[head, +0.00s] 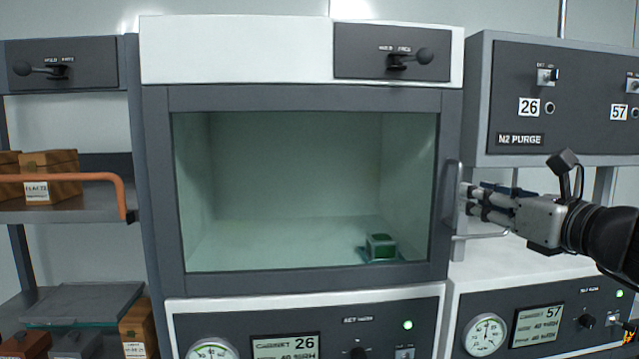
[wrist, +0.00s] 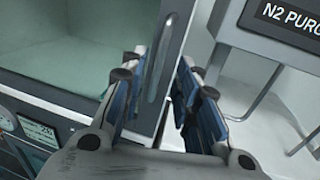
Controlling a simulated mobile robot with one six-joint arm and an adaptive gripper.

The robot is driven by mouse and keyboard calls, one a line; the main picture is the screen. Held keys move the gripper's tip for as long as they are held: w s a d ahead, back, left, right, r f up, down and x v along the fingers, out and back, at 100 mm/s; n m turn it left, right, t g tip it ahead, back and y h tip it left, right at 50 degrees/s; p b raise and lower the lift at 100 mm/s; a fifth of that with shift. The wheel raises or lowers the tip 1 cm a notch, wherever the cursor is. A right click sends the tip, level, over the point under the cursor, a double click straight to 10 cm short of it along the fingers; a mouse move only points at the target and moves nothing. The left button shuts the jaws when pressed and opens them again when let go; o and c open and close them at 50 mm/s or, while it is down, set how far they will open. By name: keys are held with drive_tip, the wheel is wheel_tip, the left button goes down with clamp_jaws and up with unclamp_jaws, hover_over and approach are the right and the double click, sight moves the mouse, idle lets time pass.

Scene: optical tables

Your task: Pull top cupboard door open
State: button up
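The top cupboard door (head: 300,285) has a grey frame around a large glass pane and looks closed. Its upright grey handle (head: 451,195) is on the right side of the frame. My gripper (head: 466,206) is just right of the handle, coming in from the right. In the wrist view, my gripper (wrist: 165,65) is open, with blue-padded fingers apart. The handle (wrist: 156,68) shows between the fingertips there, nearer the left finger. I cannot tell whether a finger touches it.
A green-topped box (head: 380,246) sits inside behind the glass. The N2 purge cabinet (head: 520,75) stands to the right, above a white surface. A lever (head: 408,60) is above the door. A shelf with wooden boxes (head: 50,172) and an orange rail is at left.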

sight(455, 220)
drive_tip(key=x, duration=0.6)
drive_tip(key=shift+p, duration=0.4)
clamp_jaws()
idle(0.4)
